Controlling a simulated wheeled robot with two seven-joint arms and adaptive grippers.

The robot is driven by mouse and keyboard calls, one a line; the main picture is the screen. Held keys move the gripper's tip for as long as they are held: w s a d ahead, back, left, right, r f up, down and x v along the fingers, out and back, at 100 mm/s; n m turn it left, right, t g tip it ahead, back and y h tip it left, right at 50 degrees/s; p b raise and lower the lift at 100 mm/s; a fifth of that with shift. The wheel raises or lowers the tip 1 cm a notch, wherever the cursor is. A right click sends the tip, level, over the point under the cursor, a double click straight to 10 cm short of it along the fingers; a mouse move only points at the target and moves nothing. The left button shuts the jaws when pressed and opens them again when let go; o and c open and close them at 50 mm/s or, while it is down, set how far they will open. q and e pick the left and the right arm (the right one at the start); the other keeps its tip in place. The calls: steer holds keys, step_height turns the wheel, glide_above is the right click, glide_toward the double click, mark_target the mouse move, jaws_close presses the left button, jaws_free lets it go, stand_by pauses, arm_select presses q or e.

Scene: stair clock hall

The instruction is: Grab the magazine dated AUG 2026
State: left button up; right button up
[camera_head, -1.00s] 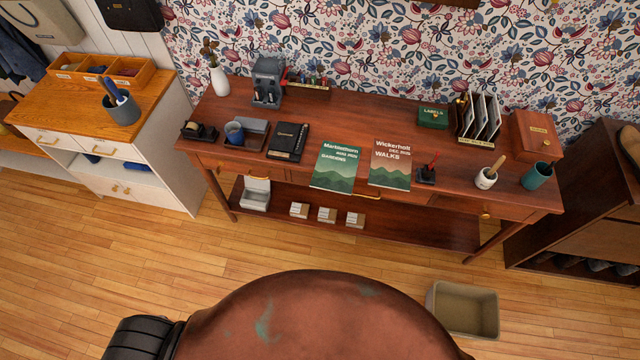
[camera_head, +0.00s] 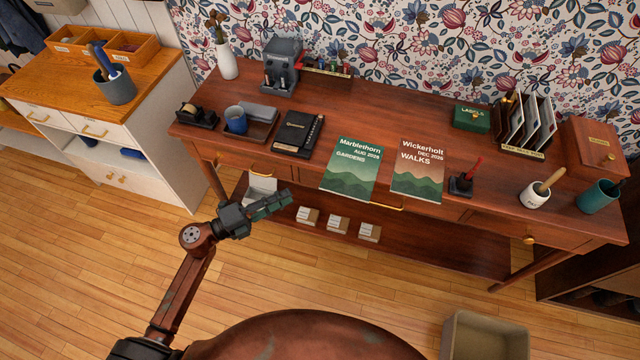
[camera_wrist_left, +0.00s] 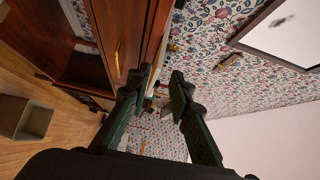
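My left gripper (camera_head: 283,197) is in front of the desk, left of and lower in the picture than the AUG 2026 magazine, touching neither magazine. In the left wrist view its fingers (camera_wrist_left: 160,78) are apart with nothing held. My right gripper is not in view.
A black notebook (camera_head: 298,133) lies left of the magazines. A small black holder with a red pen (camera_head: 461,185) stands to their right. Small boxes (camera_head: 338,224) sit on the lower shelf. A beige bin (camera_head: 487,338) stands on the floor. The floor in front is otherwise clear.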

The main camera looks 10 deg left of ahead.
arm_select(q)
steer(key=x, duration=1)
steer(key=shift+s+d+r, duration=0.15)
steer(key=shift+s+d, duration=0.05)
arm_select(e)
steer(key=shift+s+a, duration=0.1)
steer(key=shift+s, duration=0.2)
arm_select(q)
jaws_close()
stand_by(0.6)
steer(key=shift+r, duration=0.1)
